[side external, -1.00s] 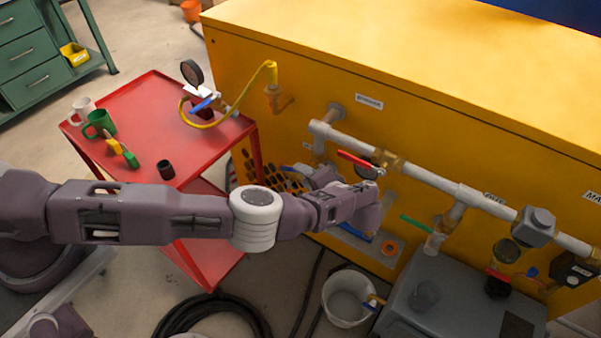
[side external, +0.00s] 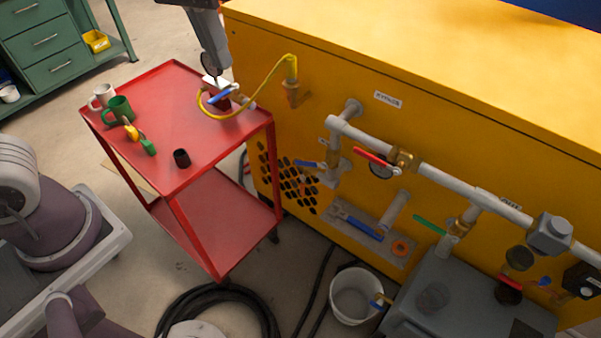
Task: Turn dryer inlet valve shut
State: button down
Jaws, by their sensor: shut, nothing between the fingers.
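I cannot read which label marks the dryer inlet valve. A red-handled valve (side external: 375,157) sits on the white pipe on the yellow cabinet, its handle slanting roughly along the pipe. A blue-handled valve (side external: 310,164) is on the branch to its left. A green-handled valve (side external: 430,225) is lower right, and a red-handled valve (side external: 506,278) is further right.
A white bucket (side external: 357,296), a black hose coil (side external: 220,295) and a grey tank (side external: 450,300) stand below the pipes.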

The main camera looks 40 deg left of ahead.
jog(key=s+a+m+t, duration=0.1)
jog(key=s+a+t, duration=0.25)
jog(key=s, duration=1.25)
jog(key=m+t+y, duration=0.2)
jog(key=m+t, duration=0.4)
jog(key=m, duration=1.4)
send_over(310, 164)
jog(key=s+a, duration=0.2)
notch_tip(310, 164, down, 34)
jog(key=r, duration=0.1)
jog(key=s+f+m+t+h, duration=0.35)
jog(key=s+f+m, duration=0.55)
jog(key=f+m, duration=0.3)
jog(key=w+r, duration=0.1)
jog(key=w, duration=0.8)
jog(key=shift+d, duration=0.15)
